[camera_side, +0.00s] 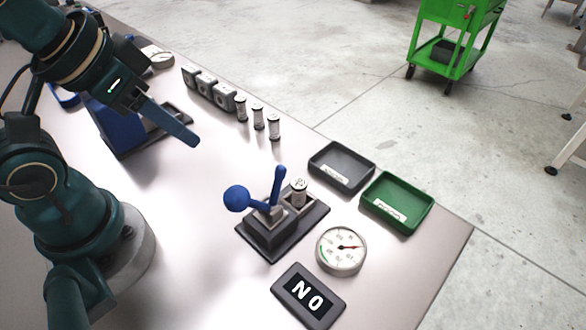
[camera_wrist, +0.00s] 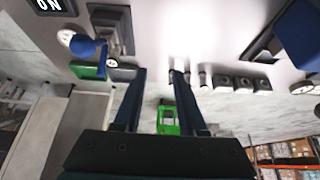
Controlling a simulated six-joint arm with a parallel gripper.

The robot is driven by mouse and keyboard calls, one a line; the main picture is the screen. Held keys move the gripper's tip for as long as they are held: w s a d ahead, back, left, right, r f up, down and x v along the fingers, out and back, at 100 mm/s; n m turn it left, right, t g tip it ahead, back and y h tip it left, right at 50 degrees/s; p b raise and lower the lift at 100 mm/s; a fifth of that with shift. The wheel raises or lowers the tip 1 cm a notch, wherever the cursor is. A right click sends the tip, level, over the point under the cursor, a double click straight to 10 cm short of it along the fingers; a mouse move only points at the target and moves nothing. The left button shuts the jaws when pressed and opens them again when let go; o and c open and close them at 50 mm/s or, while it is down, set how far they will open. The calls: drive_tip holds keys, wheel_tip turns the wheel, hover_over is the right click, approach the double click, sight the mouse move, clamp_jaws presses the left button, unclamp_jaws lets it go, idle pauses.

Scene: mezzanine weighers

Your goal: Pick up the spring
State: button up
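Three small upright cylinders with dark ends and pale middles, which look like springs, stand in a row: left (camera_side: 241,108), middle (camera_side: 258,117) and right (camera_side: 274,127). A similar spring-like piece (camera_side: 298,190) stands in the dark lever press (camera_side: 270,238) with blue levers. I cannot tell which one the task means. My gripper (camera_wrist: 158,72) is open, its two blue fingers apart with nothing between them. In the side view it is above the table, left of the row and touching none. In the wrist view the row is partly hidden by a finger.
Grey holed blocks (camera_side: 207,86) stand left of the row. A blue device (camera_side: 115,128) stands behind my gripper. The table middle is clear.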

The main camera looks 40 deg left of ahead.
drive_tip(key=w+d+f+n+g+h, duration=0.1)
drive_tip(key=w+d+n+g+h, duration=0.3)
drive_tip(key=d+n+g+h, duration=0.35)
drive_tip(key=n+t+h, duration=0.4)
drive_tip(key=n+h, duration=0.2)
drive_tip(key=n, duration=0.5)
approach(306, 192)
drive_tip(key=shift+w+d+r+g, duration=0.15)
drive_tip(key=shift+w+r+g, duration=0.15)
drive_tip(key=shift+r, duration=0.25)
drive_tip(key=shift+s+f+n, duration=0.1)
drive_tip(key=shift+f+n, duration=0.2)
drive_tip(key=shift+n, duration=0.05)
drive_tip(key=shift+f, duration=0.15)
drive_tip(key=shift+x, duration=5.75)
